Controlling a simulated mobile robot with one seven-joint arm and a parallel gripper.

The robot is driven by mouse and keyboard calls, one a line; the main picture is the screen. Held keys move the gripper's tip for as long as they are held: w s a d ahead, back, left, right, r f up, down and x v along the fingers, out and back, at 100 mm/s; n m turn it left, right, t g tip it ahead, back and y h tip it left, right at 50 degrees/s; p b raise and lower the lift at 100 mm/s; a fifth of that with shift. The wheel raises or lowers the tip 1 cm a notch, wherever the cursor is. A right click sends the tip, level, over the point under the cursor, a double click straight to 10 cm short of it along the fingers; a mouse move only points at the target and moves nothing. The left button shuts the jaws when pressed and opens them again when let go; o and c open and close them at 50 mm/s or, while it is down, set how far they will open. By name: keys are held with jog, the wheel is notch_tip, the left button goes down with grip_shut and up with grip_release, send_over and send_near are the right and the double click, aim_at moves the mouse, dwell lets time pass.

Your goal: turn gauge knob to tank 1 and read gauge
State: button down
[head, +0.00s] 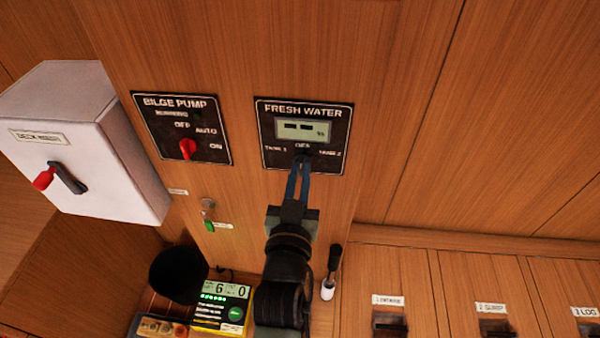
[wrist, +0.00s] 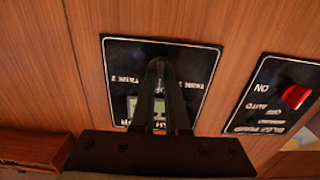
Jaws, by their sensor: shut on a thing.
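The FRESH WATER gauge panel (head: 341,108) is a black plate on the wood wall. Its display (head: 303,129) shows two dashes and a percent sign. Below it are the labels TANK 1 at left, OFF in the middle and TANK 2 at right. My gripper (head: 299,168) reaches up to the panel and is shut on the gauge knob (head: 302,157), just under OFF. The knob is mostly hidden by the fingers, so its pointer is not readable. In the wrist view the panel (wrist: 118,62) appears upside down, with my gripper (wrist: 160,80) over its middle.
A BILGE PUMP panel (head: 150,118) with a red knob is left of the gauge. A white box (head: 95,165) with a red-tipped handle juts out further left. A black cup (head: 178,272) and a lit yellow-and-black device (head: 222,308) are below. A black-handled lever (head: 334,262) is beside my arm.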

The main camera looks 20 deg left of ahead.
jog(key=n+p, duration=0.1)
jog(key=n, duration=0.3)
jog(key=shift+a+n+p, duration=0.1)
jog(key=shift+n+p, duration=0.8)
jog(key=shift+n, duration=1.4)
jog(key=shift+f, duration=0.1)
jog(key=c, duration=0.9)
grip_release()
jog(key=shift+s, duration=0.2)
jog(key=shift+b+v, duration=0.8)
jog(key=shift+v, duration=5.55)
